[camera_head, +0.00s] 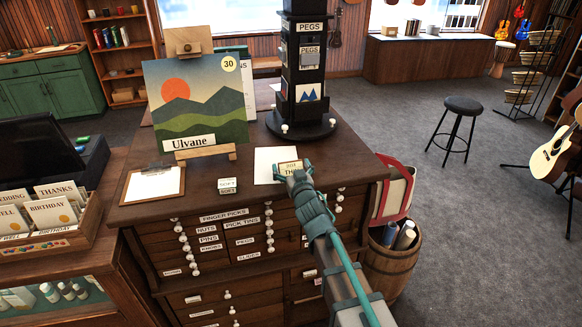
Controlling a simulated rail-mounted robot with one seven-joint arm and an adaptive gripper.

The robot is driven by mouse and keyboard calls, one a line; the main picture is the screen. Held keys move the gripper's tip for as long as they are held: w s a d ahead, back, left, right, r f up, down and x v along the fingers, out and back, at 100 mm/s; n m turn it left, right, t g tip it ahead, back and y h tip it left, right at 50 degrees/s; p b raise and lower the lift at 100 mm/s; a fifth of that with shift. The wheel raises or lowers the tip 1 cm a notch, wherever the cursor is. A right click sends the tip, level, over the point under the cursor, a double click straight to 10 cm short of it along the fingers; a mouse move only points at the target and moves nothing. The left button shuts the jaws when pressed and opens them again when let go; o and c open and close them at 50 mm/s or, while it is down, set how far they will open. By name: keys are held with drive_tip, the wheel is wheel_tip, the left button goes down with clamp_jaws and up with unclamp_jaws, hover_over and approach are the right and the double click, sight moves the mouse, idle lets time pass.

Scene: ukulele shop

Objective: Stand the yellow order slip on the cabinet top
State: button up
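I cannot tell whether the slip's bottom touches the cabinet top.
A painting on an easel (199,105), a clipboard (153,185), a small "SOFT" sign (228,185) and a black peg tower (303,75) stand on the cabinet. Bare wood shows along its front. A barrel (389,261) and a red-edged bag (392,190) are to the right.

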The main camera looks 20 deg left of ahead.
drive_tip(key=shift+r, duration=0.15)
